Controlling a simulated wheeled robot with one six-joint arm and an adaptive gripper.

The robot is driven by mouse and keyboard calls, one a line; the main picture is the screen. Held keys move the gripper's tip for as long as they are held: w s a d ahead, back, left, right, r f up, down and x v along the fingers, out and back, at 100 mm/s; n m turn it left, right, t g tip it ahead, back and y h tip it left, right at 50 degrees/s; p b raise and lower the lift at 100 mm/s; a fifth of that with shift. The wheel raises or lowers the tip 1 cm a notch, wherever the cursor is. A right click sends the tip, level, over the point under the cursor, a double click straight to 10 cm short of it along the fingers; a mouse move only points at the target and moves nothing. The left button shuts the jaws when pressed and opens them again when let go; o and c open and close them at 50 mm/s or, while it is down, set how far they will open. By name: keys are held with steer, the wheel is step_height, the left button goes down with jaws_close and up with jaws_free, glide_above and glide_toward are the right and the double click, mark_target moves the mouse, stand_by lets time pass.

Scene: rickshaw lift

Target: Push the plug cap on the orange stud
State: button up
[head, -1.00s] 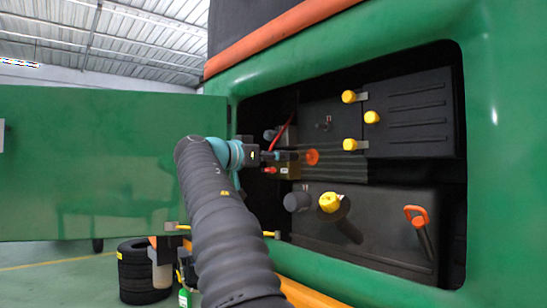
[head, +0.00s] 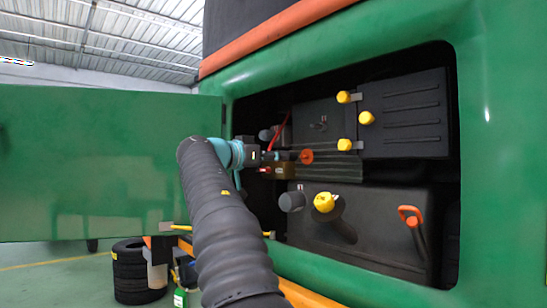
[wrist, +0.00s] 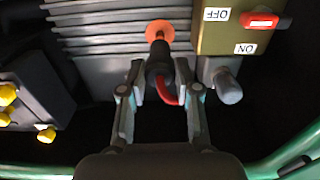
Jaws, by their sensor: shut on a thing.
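The orange stud (head: 306,156) shows as an orange disc on the ribbed dark unit inside the open bay. It also shows at the top of the wrist view (wrist: 160,31). My gripper (wrist: 160,82) is shut on the dark plug cap (wrist: 157,62), with a finger on each side. A red cable (wrist: 171,97) hangs by the cap. The cap's far end meets the orange disc in the wrist view; I cannot tell whether it is seated on the stud. In the head view, my gripper (head: 262,155) is left of the stud, and the cap is small and dark there.
A brass-coloured switch box (wrist: 240,28) marked OFF and ON, with a red switch, sits right beside the stud. A grey knob (wrist: 229,86) is close to the right finger. Yellow knobs (head: 345,145) and an orange handle (head: 412,216) are farther right. The green door (head: 100,165) stands open.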

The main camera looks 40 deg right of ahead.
steer(key=shift+w+d+p, duration=0.2)
steer(key=shift+d+p, duration=0.1)
steer(key=shift+d, duration=2.05)
stand_by(2.5)
steer(key=o, duration=1.2)
steer(key=shift+c, duration=0.9)
steer(key=shift+a+f+b, duration=0.1)
steer(key=shift+a+b, duration=0.3)
steer(key=shift+a, duration=0.8)
steer(key=shift+s+a+b, duration=0.2)
steer(key=shift+a+b, duration=0.1)
steer(key=shift+a, duration=1.1)
steer(key=shift+s+a+b, duration=0.15)
steer(key=shift+a+b, duration=0.15)
steer(key=shift+a, duration=1.1)
steer(key=shift+a, duration=0.1)
